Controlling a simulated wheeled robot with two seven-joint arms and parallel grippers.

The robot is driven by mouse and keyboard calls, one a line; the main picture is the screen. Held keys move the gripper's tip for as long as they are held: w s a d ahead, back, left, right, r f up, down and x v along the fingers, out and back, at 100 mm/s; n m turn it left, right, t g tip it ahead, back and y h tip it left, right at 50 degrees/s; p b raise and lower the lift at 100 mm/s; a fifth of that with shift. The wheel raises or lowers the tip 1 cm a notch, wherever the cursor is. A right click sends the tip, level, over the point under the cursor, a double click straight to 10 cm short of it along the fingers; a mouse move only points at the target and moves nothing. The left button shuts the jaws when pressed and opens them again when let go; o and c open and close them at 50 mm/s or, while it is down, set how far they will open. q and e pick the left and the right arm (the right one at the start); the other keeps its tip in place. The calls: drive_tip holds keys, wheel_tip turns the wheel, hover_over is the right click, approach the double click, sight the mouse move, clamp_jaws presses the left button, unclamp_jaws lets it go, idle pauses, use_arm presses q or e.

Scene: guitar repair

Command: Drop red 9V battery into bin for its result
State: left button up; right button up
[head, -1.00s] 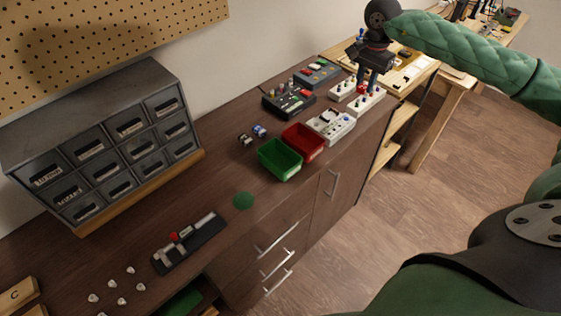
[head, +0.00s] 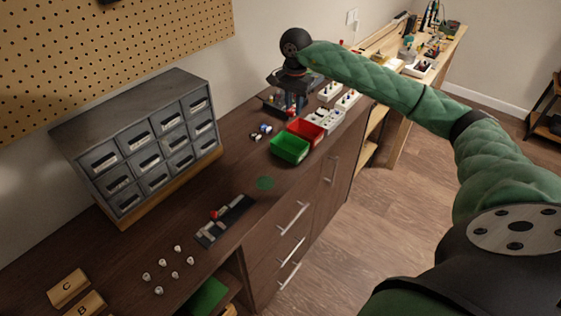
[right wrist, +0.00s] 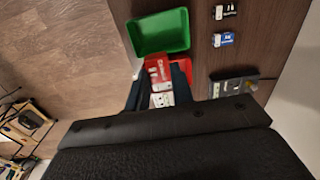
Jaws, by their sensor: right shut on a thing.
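My right gripper (head: 290,105) points down above the back of the counter in the head view. In the right wrist view my right gripper (right wrist: 159,92) is shut on the red 9V battery (right wrist: 158,68), which has white print. The battery is hard to make out in the head view. A green bin (head: 290,148) and a red bin (head: 306,130) stand side by side on the counter, nearer than the gripper. In the right wrist view the green bin (right wrist: 160,33) is empty, and the red bin (right wrist: 182,67) is partly hidden behind the battery. My left gripper is out of view.
Two small batteries, one blue (right wrist: 223,40) and one black (right wrist: 225,12), lie beside the bins. A battery tester (head: 225,220) lies nearer on the counter. Devices with knobs (head: 331,91) stand behind the bins. A grey drawer cabinet (head: 140,140) stands left.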

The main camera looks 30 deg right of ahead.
drive_tip(key=shift+s+d+f, duration=0.15)
drive_tip(key=shift+f, duration=0.05)
drive_tip(key=shift+d+f, duration=0.1)
drive_tip(key=shift+f, duration=0.4)
wheel_tip(320, 180, down, 2)
drive_tip(key=shift+f, duration=0.1)
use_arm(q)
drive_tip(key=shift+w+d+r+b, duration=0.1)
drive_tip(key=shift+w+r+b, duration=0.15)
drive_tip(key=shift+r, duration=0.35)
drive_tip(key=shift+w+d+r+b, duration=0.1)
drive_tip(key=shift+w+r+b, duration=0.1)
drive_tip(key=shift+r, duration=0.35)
use_arm(e)
wheel_tip(320, 180, down, 3)
drive_tip(key=shift+r, duration=0.1)
